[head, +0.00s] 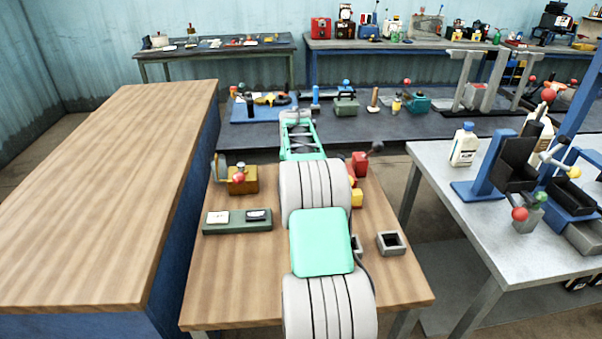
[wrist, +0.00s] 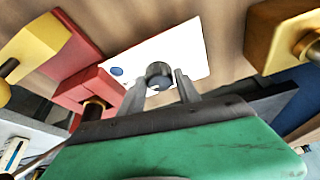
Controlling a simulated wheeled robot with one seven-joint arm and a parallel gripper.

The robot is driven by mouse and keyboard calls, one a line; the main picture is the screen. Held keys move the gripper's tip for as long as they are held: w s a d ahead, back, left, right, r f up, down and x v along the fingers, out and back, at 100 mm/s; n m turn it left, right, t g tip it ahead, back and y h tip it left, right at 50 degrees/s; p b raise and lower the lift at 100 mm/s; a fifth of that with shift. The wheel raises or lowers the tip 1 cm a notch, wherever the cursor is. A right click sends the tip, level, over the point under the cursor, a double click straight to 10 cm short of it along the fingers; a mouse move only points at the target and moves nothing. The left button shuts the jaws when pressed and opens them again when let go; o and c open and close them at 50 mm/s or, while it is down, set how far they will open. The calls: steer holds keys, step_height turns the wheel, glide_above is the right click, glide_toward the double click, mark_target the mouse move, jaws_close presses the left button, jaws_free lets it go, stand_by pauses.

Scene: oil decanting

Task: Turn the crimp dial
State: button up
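The dial, a dark grey round knob (wrist: 159,75), stands on a white plate (wrist: 198,38) in the wrist view. A small blue round mark (wrist: 117,71) is on the plate to its left. My gripper (wrist: 160,80) is at the knob, with one grey finger on each side of it. The fingers are apart, and a narrow gap seems to show beside the knob; contact is not clear. In the head view my own arm hides the gripper and the dial over the wooden table (head: 235,285).
In the wrist view a red block (wrist: 92,92) and a yellow block (wrist: 35,48) are at left, a brass-coloured block (wrist: 277,40) at right. In the head view a green tray (head: 237,227) and an open grey box (head: 391,243) stand on the wooden table beside my arm.

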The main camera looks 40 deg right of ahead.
steer(key=o, duration=0.4)
steer(key=v, duration=0.7)
steer(key=shift+s+a+r+b, duration=0.1)
steer(key=shift+a+r+b, duration=0.05)
steer(key=shift+r+b, duration=0.2)
